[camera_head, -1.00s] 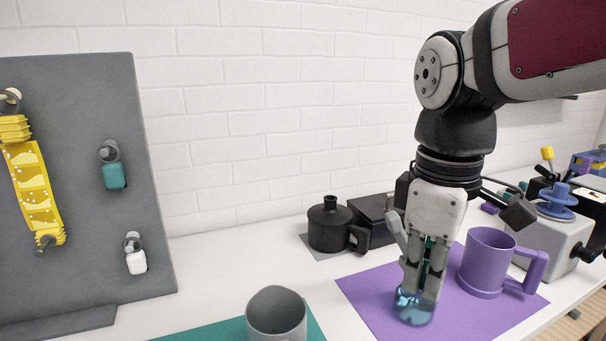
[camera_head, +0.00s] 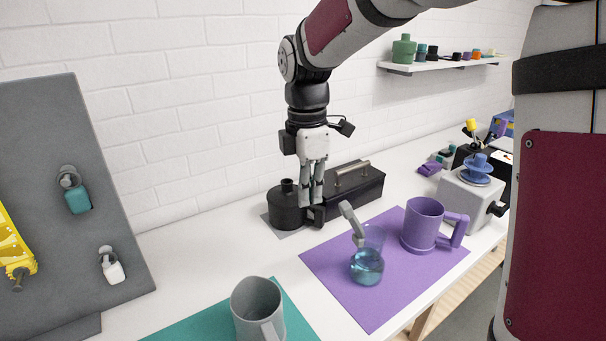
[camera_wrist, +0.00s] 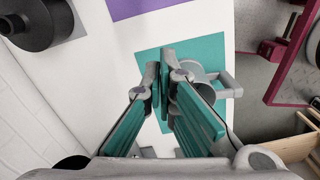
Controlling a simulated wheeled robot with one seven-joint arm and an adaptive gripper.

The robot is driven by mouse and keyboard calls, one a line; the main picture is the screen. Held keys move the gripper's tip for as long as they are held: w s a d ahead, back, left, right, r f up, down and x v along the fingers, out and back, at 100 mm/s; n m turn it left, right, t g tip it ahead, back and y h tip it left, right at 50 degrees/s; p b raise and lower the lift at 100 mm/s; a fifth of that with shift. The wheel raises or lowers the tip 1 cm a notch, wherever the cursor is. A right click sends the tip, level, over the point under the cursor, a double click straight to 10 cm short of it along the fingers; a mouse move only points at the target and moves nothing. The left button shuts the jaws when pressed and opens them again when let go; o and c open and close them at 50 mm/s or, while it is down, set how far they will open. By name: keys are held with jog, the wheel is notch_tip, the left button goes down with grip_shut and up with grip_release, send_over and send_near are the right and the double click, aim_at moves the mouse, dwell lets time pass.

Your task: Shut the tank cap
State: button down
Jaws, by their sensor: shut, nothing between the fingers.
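The black tank (camera_head: 284,211) stands at the back of the table, upright, with a short neck (camera_head: 287,186) on top and a handle at its right. I cannot make out whether the cap at the neck is open or shut. My gripper (camera_head: 311,203) points down, shut and empty, just right of the neck and overlapping the tank's handle side in the head view. I cannot tell whether it touches. In the wrist view my gripper (camera_wrist: 165,72) shows its two fingers together, with a dark round part of the tank (camera_wrist: 40,22) at the top left.
A black box (camera_head: 358,190) stands right of the tank. A glass beaker with blue liquid (camera_head: 367,267) and a purple mug (camera_head: 423,225) stand on the purple mat (camera_head: 340,300). A grey mug (camera_head: 257,310) is on the teal mat (camera_head: 205,328). A grey panel (camera_head: 60,230) stands left.

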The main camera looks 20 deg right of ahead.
jog(key=shift+d+f+p, duration=0.75)
jog(key=shift+d+f, duration=1.2)
jog(key=shift+f, duration=0.05)
jog(key=shift+d+r, duration=0.1)
